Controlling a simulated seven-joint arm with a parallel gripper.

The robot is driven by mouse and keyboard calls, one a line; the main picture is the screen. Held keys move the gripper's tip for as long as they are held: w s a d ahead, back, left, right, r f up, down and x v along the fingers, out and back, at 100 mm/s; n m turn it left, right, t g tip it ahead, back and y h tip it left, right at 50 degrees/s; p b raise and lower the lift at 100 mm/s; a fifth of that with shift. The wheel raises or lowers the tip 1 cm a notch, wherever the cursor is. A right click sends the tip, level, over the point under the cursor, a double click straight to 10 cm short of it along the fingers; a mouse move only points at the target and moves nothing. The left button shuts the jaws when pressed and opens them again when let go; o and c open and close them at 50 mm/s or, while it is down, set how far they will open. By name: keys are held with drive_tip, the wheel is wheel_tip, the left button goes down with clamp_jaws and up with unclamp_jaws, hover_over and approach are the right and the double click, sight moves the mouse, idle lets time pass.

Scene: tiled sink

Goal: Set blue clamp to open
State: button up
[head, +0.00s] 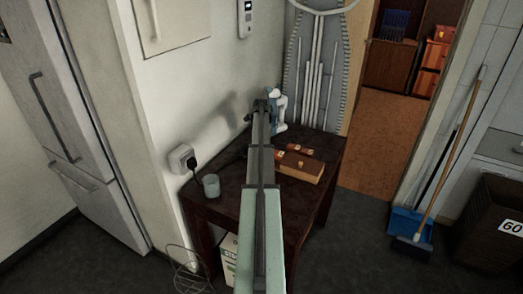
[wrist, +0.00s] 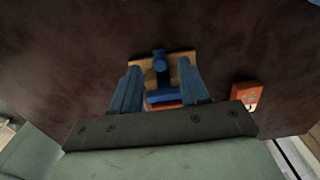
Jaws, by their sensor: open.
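The blue clamp (wrist: 159,62) shows in the wrist view as a blue upright part with a rounded end and a blue crossbar below it. It lies against a light wooden piece. My gripper (wrist: 160,72) is open, with one blue finger on each side of the clamp; I cannot tell whether they touch it. In the head view my gripper (head: 261,103) is over the back of the dark table, and my arm hides part of the scene. I cannot make out the clamp clearly there.
The dark table (head: 228,190) holds a wooden box (head: 301,168), a grey cup (head: 211,185) and a white-and-blue object (head: 279,106) close beside my gripper. A wall socket (head: 182,158) is at left. An orange item (wrist: 247,95) shows right in the wrist view.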

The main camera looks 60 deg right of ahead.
drive_tip(key=shift+f, duration=1)
drive_tip(key=shift+c, duration=0.2)
clamp_jaws()
drive_tip(key=shift+w, duration=0.1)
